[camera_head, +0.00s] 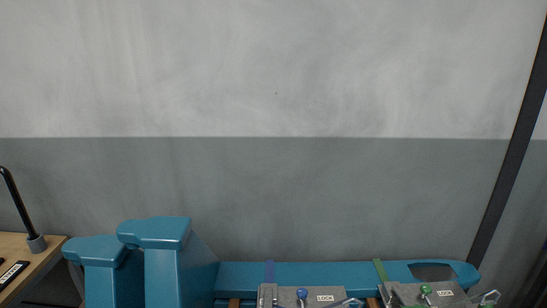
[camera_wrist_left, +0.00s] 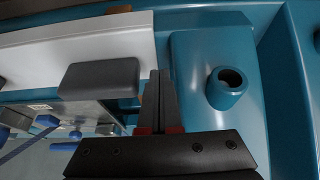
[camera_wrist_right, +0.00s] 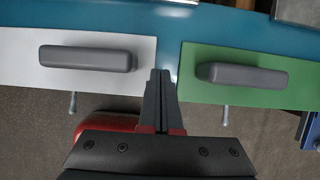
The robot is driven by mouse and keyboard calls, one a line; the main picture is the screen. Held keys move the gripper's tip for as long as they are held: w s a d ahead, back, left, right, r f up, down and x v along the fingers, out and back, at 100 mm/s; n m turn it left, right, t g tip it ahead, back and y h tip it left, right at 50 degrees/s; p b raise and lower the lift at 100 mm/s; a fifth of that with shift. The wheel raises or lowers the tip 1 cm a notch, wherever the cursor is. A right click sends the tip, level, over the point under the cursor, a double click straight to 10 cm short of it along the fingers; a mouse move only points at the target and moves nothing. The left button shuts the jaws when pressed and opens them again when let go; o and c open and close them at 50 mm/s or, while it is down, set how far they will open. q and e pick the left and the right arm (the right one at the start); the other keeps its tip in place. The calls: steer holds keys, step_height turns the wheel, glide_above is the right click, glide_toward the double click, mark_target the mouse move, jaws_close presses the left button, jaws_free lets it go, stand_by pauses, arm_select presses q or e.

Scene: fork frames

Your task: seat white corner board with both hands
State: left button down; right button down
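A white board (camera_wrist_left: 40,55) with a dark grey handle (camera_wrist_left: 100,78) shows in the left wrist view. My left gripper (camera_wrist_left: 160,75) has its fingers together just right of this handle, with nothing seen between them. In the right wrist view, a white board (camera_wrist_right: 20,75) with a long grey handle (camera_wrist_right: 85,58) lies at left. My right gripper (camera_wrist_right: 161,74) has its fingers together in the gap right of that white board, apart from the handle. I cannot tell whether both views show the same board. Neither gripper nor a white board shows in the head view.
A green board (camera_wrist_right: 230,95) with a grey handle (camera_wrist_right: 242,75) lies right of my right gripper. A teal frame (camera_head: 330,272) carries grey lock plates with a blue knob (camera_head: 302,293) and a green knob (camera_head: 425,289). A teal socket (camera_wrist_left: 227,88) stands right of my left gripper. A wooden table (camera_head: 42,254) is at far left.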

arm_select(q)
steer(key=c, duration=1)
jaws_free()
steer(key=shift+c, duration=0.2)
arm_select(e)
steer(key=c, duration=1)
jaws_free()
steer(key=shift+c, duration=0.2)
arm_select(q)
steer(key=shift+a, duration=0.1)
steer(key=shift+r, duration=0.15)
arm_select(e)
steer(key=shift+r, duration=0.15)
